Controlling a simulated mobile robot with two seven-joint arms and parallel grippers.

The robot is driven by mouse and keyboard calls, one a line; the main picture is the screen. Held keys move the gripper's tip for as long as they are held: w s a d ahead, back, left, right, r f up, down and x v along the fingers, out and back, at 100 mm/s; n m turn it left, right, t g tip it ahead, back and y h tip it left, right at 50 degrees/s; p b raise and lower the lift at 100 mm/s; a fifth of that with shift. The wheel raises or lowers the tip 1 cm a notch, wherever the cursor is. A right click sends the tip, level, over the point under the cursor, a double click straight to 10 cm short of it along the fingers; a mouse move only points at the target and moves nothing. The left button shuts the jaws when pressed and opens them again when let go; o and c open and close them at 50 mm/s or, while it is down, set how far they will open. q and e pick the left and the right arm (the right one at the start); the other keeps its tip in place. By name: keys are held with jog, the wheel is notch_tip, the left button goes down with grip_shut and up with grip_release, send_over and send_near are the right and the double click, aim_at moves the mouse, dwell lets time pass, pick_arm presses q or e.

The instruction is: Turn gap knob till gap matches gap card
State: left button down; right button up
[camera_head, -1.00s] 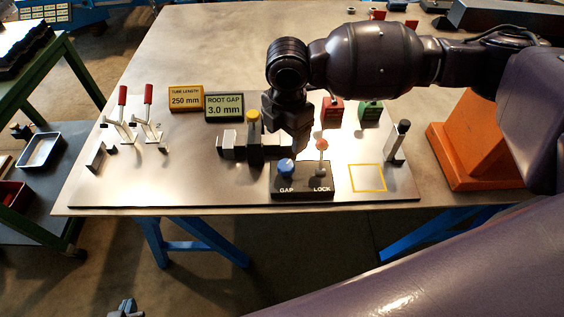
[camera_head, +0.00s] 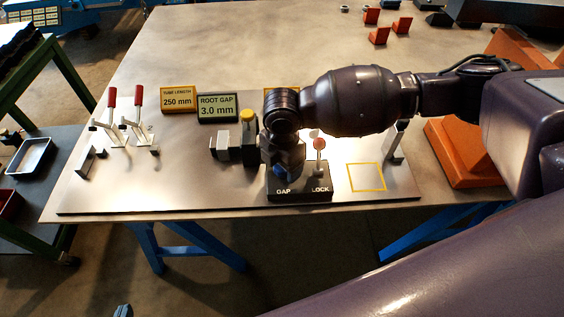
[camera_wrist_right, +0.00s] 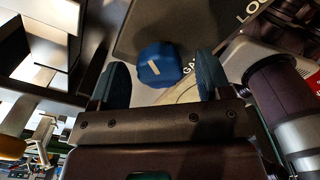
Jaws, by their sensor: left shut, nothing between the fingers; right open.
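The blue gap knob (camera_head: 280,170) with a white mark (camera_wrist_right: 154,68) sits on the black panel (camera_head: 301,194) labelled GAP and LOCK. My right gripper (camera_head: 281,163) points down over the knob and covers most of it in the head view. In the right wrist view its two fingers are open, with the knob (camera_wrist_right: 158,64) between and slightly beyond them; no contact is clear. The gap card (camera_head: 217,108) reads ROOT GAP 3.0 mm. The grey gap blocks (camera_head: 224,147) stand left of my gripper, partly hidden. My left gripper (camera_head: 122,311) barely shows, shut, at the bottom edge.
The red-topped lock lever (camera_head: 319,144) stands close right of my right gripper. A yellow tube length card (camera_head: 179,99) reads 250 mm. Two red-handled clamps (camera_head: 139,112) stand left. A yellow square outline (camera_head: 366,177) lies bare at right. An orange block (camera_head: 455,155) stands beyond.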

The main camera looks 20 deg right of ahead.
jog(key=c, duration=0.9)
jog(key=shift+n, duration=0.3)
